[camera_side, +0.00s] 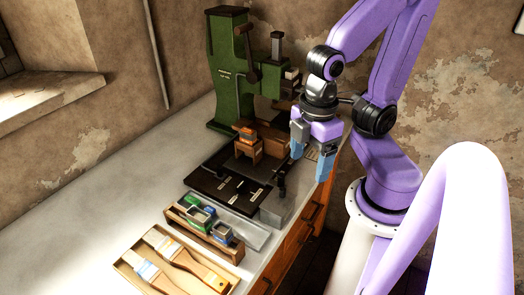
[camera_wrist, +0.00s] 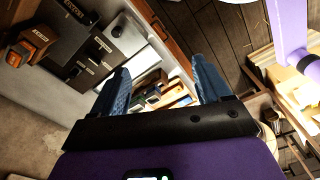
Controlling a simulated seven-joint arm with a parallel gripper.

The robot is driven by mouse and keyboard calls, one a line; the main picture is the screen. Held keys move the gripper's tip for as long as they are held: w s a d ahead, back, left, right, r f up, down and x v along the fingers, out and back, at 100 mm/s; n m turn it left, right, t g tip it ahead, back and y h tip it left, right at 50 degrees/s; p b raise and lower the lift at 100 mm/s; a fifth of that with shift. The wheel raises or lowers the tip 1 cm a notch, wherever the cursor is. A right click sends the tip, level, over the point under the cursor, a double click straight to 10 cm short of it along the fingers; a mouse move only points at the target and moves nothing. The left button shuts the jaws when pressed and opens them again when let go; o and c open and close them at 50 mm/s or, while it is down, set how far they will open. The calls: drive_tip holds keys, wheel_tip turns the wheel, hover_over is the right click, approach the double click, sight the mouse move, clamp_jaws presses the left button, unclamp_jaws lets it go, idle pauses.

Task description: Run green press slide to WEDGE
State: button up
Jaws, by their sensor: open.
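The green press (camera_side: 225,90) stands upright at the back of the bench, with a dark crank arm (camera_side: 247,50) on its side and a slide column (camera_side: 277,48) at its right. Its small labels are too small to read, so I cannot make out WEDGE. My gripper (camera_side: 311,156) hangs in front and to the right of the press, over the bench's right edge. Its blue fingers are apart with nothing between them. In the wrist view the open fingers (camera_wrist: 160,82) frame the bench front and trays beyond. The press column does not show clearly there.
A black board with pale label marks (camera_side: 228,186) lies before the press, with an orange-brown block (camera_side: 248,143) behind it. A grey box (camera_side: 285,207) with a dark knob stands at the bench edge. Trays of blocks (camera_side: 202,232) and brushes (camera_side: 176,268) lie nearer. The bench's left is clear.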

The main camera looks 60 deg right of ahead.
drive_tip(key=w+d+f+n, duration=0.1)
drive_tip(key=w+f+n, duration=0.15)
drive_tip(key=w, duration=0.65)
drive_tip(key=w+d+f+n, duration=0.1)
drive_tip(key=w+d+f, duration=0.15)
drive_tip(key=w, duration=0.75)
drive_tip(key=n, duration=0.2)
hover_over(282, 174)
drive_tip(key=f, duration=0.6)
drive_tip(key=shift+a+f, duration=0.1)
drive_tip(key=shift+a, duration=0.1)
drive_tip(key=shift+f, duration=4.85)
drive_tip(key=c, duration=1.3)
drive_tip(key=shift+d, duration=0.1)
drive_tip(key=shift+c, duration=0.2)
